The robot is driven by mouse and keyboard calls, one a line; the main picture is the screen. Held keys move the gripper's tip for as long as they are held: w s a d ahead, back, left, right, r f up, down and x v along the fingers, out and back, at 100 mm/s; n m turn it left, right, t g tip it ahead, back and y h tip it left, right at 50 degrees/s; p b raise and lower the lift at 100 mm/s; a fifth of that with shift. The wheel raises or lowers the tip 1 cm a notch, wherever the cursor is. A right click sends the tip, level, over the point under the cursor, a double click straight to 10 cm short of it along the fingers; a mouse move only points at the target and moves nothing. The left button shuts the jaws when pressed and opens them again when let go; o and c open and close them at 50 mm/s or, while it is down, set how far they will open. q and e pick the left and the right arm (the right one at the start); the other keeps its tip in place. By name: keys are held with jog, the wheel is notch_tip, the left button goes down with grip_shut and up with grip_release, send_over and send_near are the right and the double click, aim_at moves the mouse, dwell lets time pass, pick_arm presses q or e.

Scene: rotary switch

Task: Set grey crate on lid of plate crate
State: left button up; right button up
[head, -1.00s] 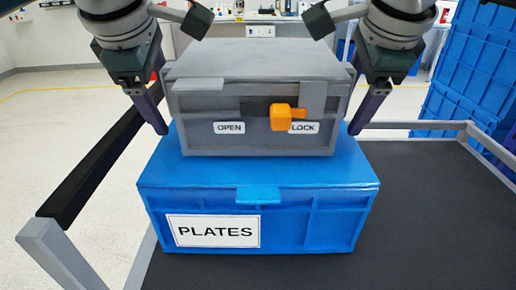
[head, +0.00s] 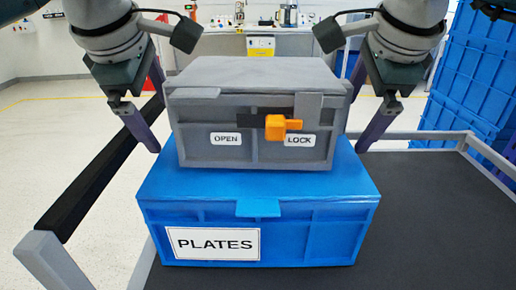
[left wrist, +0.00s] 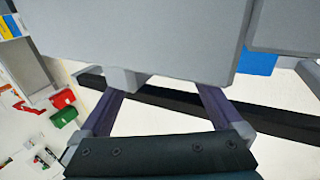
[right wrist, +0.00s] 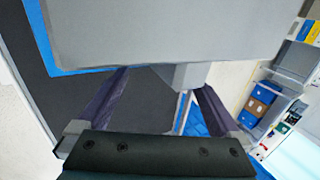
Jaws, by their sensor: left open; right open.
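The grey crate (head: 255,80) rests upright on the lid of the blue plate crate (head: 300,238), which bears a PLATES label. An orange rotary switch (head: 276,128) on the grey crate's front sits beside the LOCK label. My left gripper (head: 158,122) is open at the grey crate's left side, apart from it. My right gripper (head: 374,122) is open at its right side, also apart. In the left wrist view the grey crate (left wrist: 150,35) fills the top, with the open fingers below. The right wrist view shows the grey crate (right wrist: 160,30) likewise.
The plate crate stands on a dark cart top (head: 440,210) with a black rail (head: 100,170) at left and a grey rail at right. Stacked blue crates (head: 470,75) stand at the back right. The cart top to the right is clear.

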jog(key=shift+r, duration=0.25)
pick_arm(q)
jog(key=v, duration=1.2)
pick_arm(e)
jog(key=v, duration=1.1)
jog(key=shift+s+r, duration=0.2)
jog(key=shift+s, duration=0.05)
